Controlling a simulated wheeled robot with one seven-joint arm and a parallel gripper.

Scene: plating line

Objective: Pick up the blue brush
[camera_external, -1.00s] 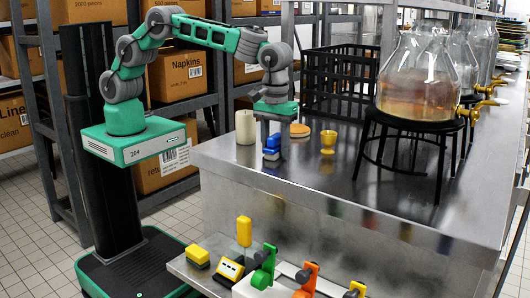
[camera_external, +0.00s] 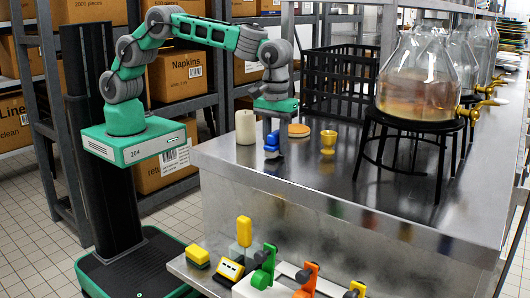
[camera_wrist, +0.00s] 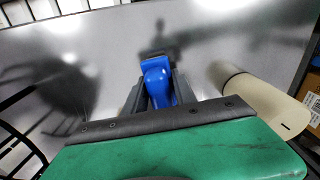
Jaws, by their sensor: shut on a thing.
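The blue brush (camera_external: 271,141) is near the left part of the steel counter, below my gripper (camera_external: 273,132). In the wrist view its blue handle (camera_wrist: 157,80) sits between the two grey fingers of my gripper (camera_wrist: 158,92). The fingers are shut on it. The brush looks upright in the external view. Its lower end is small there, and I cannot tell whether it touches the counter.
A cream cylinder (camera_external: 245,127) stands close on the left of the brush. An orange disc (camera_external: 299,130) and a yellow cup (camera_external: 328,140) are to the right. A black crate (camera_external: 338,82) is behind. A glass jar (camera_external: 417,80) stands on a black stand (camera_external: 413,122).

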